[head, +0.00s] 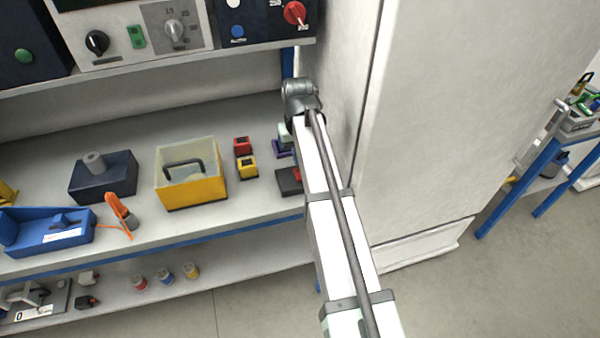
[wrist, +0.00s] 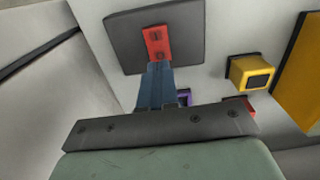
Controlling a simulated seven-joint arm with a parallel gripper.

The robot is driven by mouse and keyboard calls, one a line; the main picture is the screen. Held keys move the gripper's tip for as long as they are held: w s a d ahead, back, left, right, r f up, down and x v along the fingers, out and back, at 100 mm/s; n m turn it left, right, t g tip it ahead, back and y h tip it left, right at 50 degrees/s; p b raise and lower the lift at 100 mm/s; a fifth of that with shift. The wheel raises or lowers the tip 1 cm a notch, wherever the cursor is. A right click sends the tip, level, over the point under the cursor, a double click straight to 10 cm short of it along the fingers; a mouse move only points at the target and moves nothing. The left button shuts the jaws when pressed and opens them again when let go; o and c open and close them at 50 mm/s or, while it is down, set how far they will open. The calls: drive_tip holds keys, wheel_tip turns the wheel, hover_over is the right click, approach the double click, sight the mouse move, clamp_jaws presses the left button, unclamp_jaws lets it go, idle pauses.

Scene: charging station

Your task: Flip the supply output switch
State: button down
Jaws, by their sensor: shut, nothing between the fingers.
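A supply unit on the upper shelf carries a small green switch (head: 137,36) between a black knob and a grey dial. A dark box (head: 288,181) with a red part (head: 298,174) lies on the bench beside my arm. In the wrist view a dark plate (wrist: 190,45) carries a red piece (wrist: 156,41) with two dark marks. My gripper (wrist: 157,66) is shut and empty, its blue fingertips at the near end of the red piece. Whether they touch it I cannot tell. In the head view my arm hides most of the gripper.
Red (head: 242,146) and yellow (head: 246,167) blocks and a yellow bin (head: 196,190) stand left of the dark box. A purple item (wrist: 184,97) shows beside my fingers. A tall white cabinet (head: 430,110) bounds the right. The upper shelf overhangs the bench.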

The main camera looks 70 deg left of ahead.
sight(298, 170)
wheel_tip(298, 170, up, 4)
drive_tip(key=shift+f, duration=0.1)
idle(0.4)
idle(0.5)
